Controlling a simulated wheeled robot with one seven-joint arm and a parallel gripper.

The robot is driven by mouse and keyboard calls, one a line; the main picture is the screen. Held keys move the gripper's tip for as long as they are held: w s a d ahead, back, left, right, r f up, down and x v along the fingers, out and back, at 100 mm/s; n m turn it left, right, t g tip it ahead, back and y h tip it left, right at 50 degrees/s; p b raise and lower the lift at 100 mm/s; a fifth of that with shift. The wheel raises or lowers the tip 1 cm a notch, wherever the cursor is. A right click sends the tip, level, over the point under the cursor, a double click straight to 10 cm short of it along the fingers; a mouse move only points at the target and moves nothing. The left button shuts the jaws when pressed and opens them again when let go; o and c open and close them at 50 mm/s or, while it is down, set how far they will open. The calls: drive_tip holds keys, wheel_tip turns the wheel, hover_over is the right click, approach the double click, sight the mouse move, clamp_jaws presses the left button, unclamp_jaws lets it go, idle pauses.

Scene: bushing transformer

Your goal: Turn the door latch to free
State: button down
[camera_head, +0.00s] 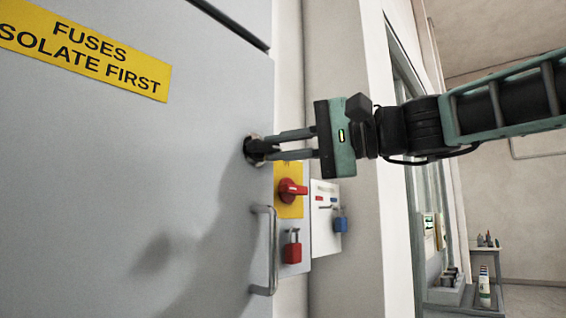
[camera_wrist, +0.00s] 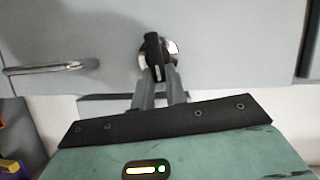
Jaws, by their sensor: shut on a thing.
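The door latch (camera_head: 251,150) is a small black knob on a round silver base, near the right edge of the grey cabinet door (camera_head: 150,190). In the wrist view the latch (camera_wrist: 153,50) shows its black bar standing nearly upright with a white mark at its lower end. My gripper (camera_head: 268,147) reaches in from the right and is shut on the latch. In the wrist view the fingers of my gripper (camera_wrist: 158,82) close around the lower part of the bar, and their tips partly hide it and the silver base.
A metal door handle (camera_head: 272,250) stands out below the latch. A yellow fuse warning label (camera_head: 85,48) is at upper left. A small trolley (camera_head: 465,295) stands far right.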

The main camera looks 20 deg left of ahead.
drive_tip(key=shift+w+f+m+y+b, duration=0.1)
drive_tip(key=shift+f+m+y+b, duration=0.2)
drive_tip(key=shift+m+b, duration=0.45)
drive_tip(key=shift+r, duration=0.1)
drive_tip(key=c, duration=1.4)
unclamp_jaws()
drive_tip(key=shift+c, duration=0.2)
drive_tip(key=d+b, duration=0.4)
drive_tip(key=d, duration=1.3)
drive_tip(key=shift+d, duration=0.25)
